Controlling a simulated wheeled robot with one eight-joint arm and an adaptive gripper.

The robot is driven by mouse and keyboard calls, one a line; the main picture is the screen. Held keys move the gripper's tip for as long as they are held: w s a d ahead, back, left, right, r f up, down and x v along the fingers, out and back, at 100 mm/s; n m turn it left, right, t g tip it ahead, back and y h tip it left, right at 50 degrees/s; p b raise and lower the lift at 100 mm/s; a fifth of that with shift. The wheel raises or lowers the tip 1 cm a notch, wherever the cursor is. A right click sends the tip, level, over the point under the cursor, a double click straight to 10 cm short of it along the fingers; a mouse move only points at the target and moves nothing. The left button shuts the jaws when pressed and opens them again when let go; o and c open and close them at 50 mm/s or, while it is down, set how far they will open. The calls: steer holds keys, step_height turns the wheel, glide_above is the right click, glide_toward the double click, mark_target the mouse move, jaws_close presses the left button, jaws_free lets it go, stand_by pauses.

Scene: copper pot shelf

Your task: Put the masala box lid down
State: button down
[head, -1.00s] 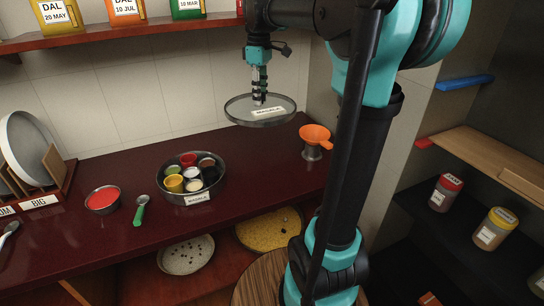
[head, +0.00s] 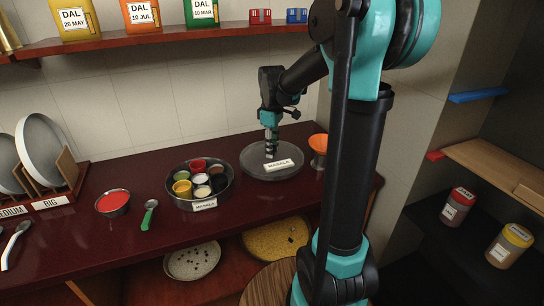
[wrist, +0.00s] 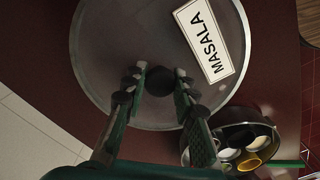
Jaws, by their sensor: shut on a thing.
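The masala box lid (head: 255,167) is a round, see-through disc with a metal rim and a white MASALA label. It lies level at the counter's surface, right of the masala box; I cannot tell whether it bears fully on the counter. My gripper (head: 271,152) points down above its middle and is shut on its dark knob, which also shows between the fingers in the wrist view (wrist: 159,82). The open masala box (head: 225,193) stands on the counter with several small cups of spices in it. In the wrist view the box (wrist: 246,117) is partly behind a finger.
An orange funnel (head: 318,146) on a metal cup stands close to the lid's right. A red-filled bowl (head: 112,204) and a green-handled spoon (head: 149,215) lie left of the box.

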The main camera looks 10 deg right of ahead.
steer(key=shift+f, duration=1.65)
steer(key=c, duration=1.2)
jaws_free()
steer(key=shift+f, duration=0.15)
step_height(320, 180, up, 12)
steer(key=shift+r, duration=0.2)
